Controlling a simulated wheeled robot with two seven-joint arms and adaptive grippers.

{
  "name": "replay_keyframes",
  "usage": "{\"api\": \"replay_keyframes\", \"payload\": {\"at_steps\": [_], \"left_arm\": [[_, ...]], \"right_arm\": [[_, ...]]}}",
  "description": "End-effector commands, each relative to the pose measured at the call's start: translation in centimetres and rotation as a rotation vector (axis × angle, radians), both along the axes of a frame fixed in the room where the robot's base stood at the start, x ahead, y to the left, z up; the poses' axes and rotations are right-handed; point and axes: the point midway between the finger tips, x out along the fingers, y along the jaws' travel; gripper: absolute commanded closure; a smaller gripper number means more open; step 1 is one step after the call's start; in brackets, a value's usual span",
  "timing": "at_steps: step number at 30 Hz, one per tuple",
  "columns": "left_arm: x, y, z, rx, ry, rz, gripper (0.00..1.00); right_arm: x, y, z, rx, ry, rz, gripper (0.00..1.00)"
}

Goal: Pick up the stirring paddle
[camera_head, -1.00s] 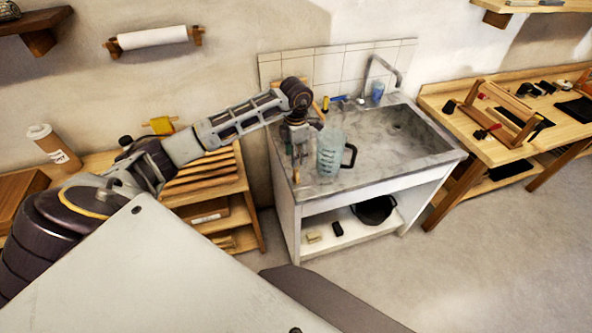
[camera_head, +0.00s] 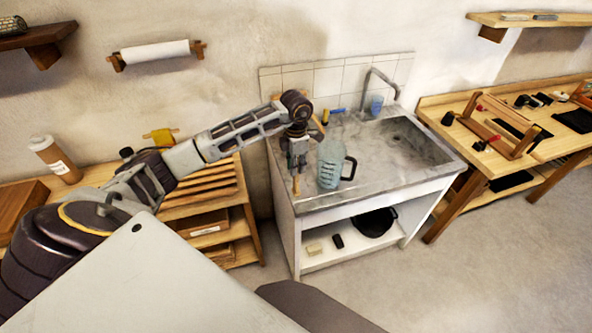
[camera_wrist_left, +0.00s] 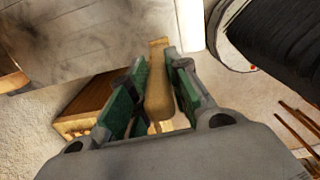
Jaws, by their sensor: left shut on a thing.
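My left gripper (camera_head: 297,166) hangs pointing down at the left end of the sink counter. It is shut on the stirring paddle (camera_head: 296,186), a light wooden piece whose lower end shows below the fingers. In the left wrist view the paddle (camera_wrist_left: 158,96) sits between the green finger pads (camera_wrist_left: 157,84) and extends past them. Whether its lower end touches the counter cannot be told. My right gripper is out of view.
A clear jug (camera_head: 331,165) with a dark handle stands close to the right of the gripper. The sink counter (camera_head: 385,175) has a basin and tap (camera_head: 382,80). A slatted wooden rack (camera_head: 205,185) is left. A workbench (camera_head: 550,148) is right.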

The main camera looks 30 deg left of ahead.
Motion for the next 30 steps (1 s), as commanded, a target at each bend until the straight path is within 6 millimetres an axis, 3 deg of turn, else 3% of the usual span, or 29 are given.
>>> {"api": "replay_keyframes", "payload": {"at_steps": [7, 21, 30], "left_arm": [[0.1, 0.0, 2.0, 0.001, -0.004, -0.001, 1.0], [0.1, 0.0, 7.9, 0.001, -0.002, 0.0, 1.0], [0.0, 0.0, 9.6, 0.001, -0.001, 0.001, 1.0]], "right_arm": [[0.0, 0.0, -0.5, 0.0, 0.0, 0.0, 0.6], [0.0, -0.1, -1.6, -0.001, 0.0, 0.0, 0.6], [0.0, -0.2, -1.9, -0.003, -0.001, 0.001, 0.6]]}}
